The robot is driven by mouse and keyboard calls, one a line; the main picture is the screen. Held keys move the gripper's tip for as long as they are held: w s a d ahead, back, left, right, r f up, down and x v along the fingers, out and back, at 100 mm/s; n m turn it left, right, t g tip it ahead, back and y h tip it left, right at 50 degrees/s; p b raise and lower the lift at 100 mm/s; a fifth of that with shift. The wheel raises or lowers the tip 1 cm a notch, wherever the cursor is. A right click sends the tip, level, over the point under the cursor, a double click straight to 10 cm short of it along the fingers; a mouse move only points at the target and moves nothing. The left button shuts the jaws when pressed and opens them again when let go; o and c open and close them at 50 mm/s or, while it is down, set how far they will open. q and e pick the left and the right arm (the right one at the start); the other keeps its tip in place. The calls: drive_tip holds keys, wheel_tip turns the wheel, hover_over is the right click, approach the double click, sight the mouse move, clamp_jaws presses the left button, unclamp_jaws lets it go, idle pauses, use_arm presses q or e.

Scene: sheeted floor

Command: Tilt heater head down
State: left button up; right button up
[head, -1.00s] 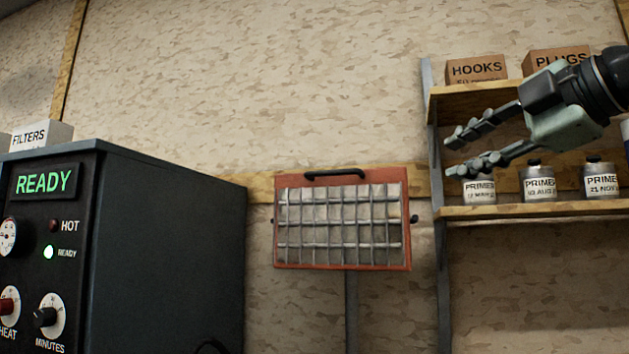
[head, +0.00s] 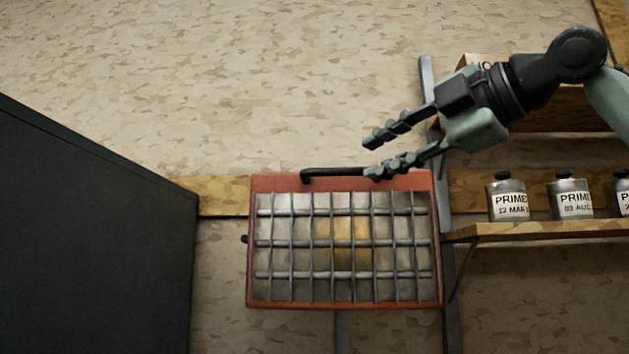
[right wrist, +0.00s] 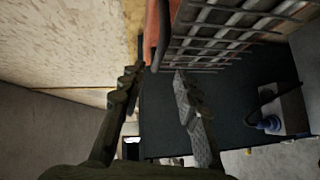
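The heater head (head: 257,250) is a red-orange box on a post, with a wire grille over pale tiles; some middle tiles look yellow. Its grille faces me in the head view. A black bar handle (head: 325,172) runs along its top edge. My right gripper (head: 371,156) is open, with its fingers pointing left at the handle's right end. The lower finger overlaps that end in the picture; I cannot tell whether it touches. In the right wrist view the heater's red edge (right wrist: 153,22) and grille lie just beyond the open, empty fingers. My left gripper is not in view.
A large dark cabinet (head: 90,240) stands at the left. A wooden shelf (head: 530,232) with several primer tins (head: 508,198) is close on the right, with a boxed upper shelf behind my right arm. The wall above the heater is clear.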

sight(345, 169)
drive_tip(key=shift+x, duration=0.85)
drive_tip(key=p+x, duration=0.1)
drive_tip(key=x, duration=0.4)
drive_tip(key=shift+r, duration=0.15)
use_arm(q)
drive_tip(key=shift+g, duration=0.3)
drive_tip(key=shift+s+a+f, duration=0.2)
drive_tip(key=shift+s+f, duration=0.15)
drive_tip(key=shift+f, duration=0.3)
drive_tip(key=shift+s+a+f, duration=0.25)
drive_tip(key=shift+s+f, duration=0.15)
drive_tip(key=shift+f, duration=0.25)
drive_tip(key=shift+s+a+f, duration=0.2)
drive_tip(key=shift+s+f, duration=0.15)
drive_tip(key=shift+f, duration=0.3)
use_arm(e)
drive_tip(key=shift+x, duration=0.8)
drive_tip(key=shift+c, duration=0.6)
clamp_jaws()
